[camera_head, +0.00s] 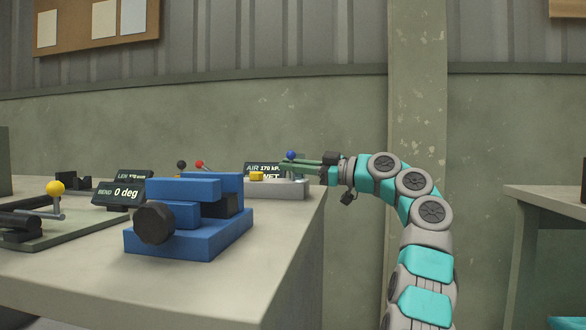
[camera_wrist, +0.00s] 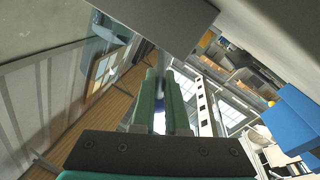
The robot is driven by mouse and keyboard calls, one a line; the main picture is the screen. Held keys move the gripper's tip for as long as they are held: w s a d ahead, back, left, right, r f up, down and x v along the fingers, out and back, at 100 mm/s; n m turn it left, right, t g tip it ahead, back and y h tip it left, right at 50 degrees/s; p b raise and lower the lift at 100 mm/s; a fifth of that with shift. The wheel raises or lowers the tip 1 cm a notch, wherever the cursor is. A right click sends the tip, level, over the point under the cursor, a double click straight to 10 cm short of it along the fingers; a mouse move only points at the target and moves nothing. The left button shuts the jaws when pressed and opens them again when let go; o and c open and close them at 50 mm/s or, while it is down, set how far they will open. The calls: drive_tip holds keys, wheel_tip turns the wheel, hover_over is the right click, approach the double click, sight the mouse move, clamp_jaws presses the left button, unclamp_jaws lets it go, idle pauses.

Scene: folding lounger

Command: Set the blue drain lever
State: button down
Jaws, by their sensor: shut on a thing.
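The blue drain lever (camera_head: 291,155) shows its round blue knob above a low grey unit (camera_head: 285,190) at the far right end of the bench. My gripper (camera_head: 290,166) reaches in from the right, its green fingers shut on the lever just below the knob. In the wrist view the fingers (camera_wrist: 163,100) are close together around a thin stem (camera_wrist: 160,62). The lower part of the lever is hidden behind the fingers. A dark display reading "AIR 170 kPa" and "WET" (camera_head: 262,169) stands behind, partly covered.
A blue vise (camera_head: 190,215) stands at the front of the bench (camera_head: 265,260). Red (camera_head: 200,164), black (camera_head: 181,165) and yellow (camera_head: 55,187) knobs are further left, near a "BEND 0 deg" display (camera_head: 119,194). A yellow part (camera_head: 257,176) sits on the grey unit, left of my fingers.

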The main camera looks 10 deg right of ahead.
drive_tip(key=n, duration=0.1)
drive_tip(key=f+n, duration=0.1)
drive_tip(key=n, duration=0.1)
drive_tip(key=shift+s+a+n, duration=0.1)
drive_tip(key=shift+s+n, duration=0.2)
drive_tip(key=shift+s, duration=0.1)
drive_tip(key=shift+s+a+f+n+g+y, duration=0.15)
drive_tip(key=shift+n+y, duration=0.1)
drive_tip(key=shift+n, duration=0.45)
drive_tip(key=shift+s+f+n+g+y, duration=0.1)
drive_tip(key=shift+s+n+y, duration=0.1)
drive_tip(key=shift+n, duration=0.5)
drive_tip(key=shift+s+a+f+n+g+y, duration=0.15)
drive_tip(key=shift+n+y, duration=0.1)
drive_tip(key=shift+n, duration=0.45)
drive_tip(key=c, duration=1.2)
unclamp_jaws()
drive_tip(key=shift+d, duration=0.1)
drive_tip(key=shift+v, duration=3.9)
